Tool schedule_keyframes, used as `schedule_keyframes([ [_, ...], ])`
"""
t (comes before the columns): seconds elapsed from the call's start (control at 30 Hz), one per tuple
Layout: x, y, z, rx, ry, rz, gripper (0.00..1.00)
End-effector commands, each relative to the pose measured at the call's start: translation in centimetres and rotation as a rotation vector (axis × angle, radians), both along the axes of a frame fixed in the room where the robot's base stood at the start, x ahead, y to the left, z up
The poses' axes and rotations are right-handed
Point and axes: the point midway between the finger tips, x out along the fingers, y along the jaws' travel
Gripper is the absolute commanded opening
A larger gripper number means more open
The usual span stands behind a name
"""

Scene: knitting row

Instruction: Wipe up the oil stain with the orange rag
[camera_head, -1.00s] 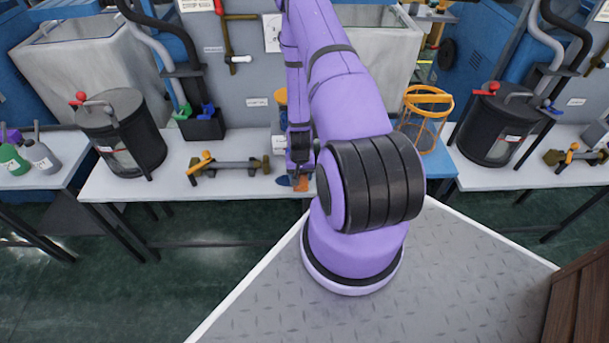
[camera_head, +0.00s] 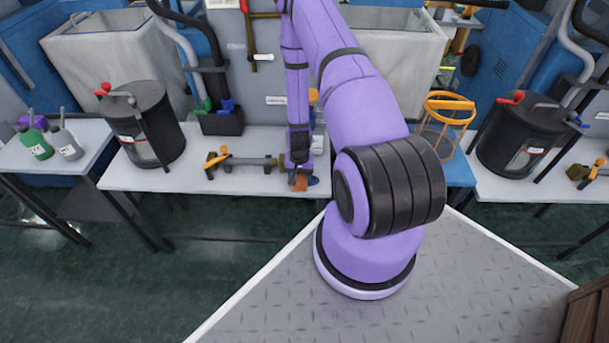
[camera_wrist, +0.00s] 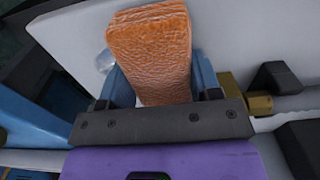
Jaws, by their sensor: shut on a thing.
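The orange rag (camera_head: 299,182) is at the front of the white bench (camera_head: 170,181), below my gripper (camera_head: 299,166). In the wrist view the rag (camera_wrist: 150,55) sits between the two blue fingers of my gripper (camera_wrist: 160,80), which is shut on it. The rag looks low, at or just above the bench top; I cannot tell whether it touches. A small dark blue patch (camera_head: 313,181) shows on the bench directly right of the rag. It looks like the oil stain, with its left side possibly hidden by the rag and gripper.
A brass and grey clamp tool (camera_head: 240,162) lies on the bench just left of my gripper. A black canister (camera_head: 146,125) stands farther left. An orange wire basket (camera_head: 440,125) stands right of my arm on a blue surface. A dark holder (camera_head: 222,122) stands behind the tool.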

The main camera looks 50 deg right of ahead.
Motion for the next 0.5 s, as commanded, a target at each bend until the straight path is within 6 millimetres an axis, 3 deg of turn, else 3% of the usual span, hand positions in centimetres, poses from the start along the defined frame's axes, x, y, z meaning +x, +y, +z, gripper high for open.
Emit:
schedule_keyframes([
  [0.5, 2.4, 2.1, 0.1, 0.001, -0.001, 0.003, 0.39],
])
